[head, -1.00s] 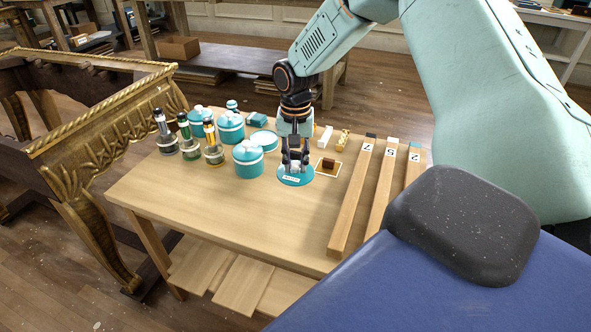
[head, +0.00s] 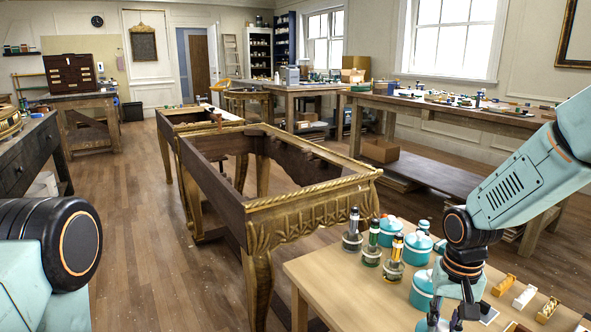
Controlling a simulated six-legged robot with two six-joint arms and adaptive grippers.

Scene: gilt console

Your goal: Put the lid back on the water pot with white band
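Teal pots stand on the light wooden table (head: 345,285) at lower right. One pot (head: 390,234) is at the back left, another pot (head: 416,251) is beside it, and a third pot (head: 421,292) is nearer. I cannot clearly tell which is the water pot with white band. My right gripper (head: 444,322) points down just right of the nearest pot, at the bottom edge. Its fingertips and whatever lies under them are cut off, so I cannot tell its opening. My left gripper is out of view.
Several glass bottles with dark tops (head: 372,243) stand left of the pots. Small wooden and white pieces (head: 524,296) lie to the right. A gilt console frame (head: 310,200) stands behind the table's left side. The table's front left is bare.

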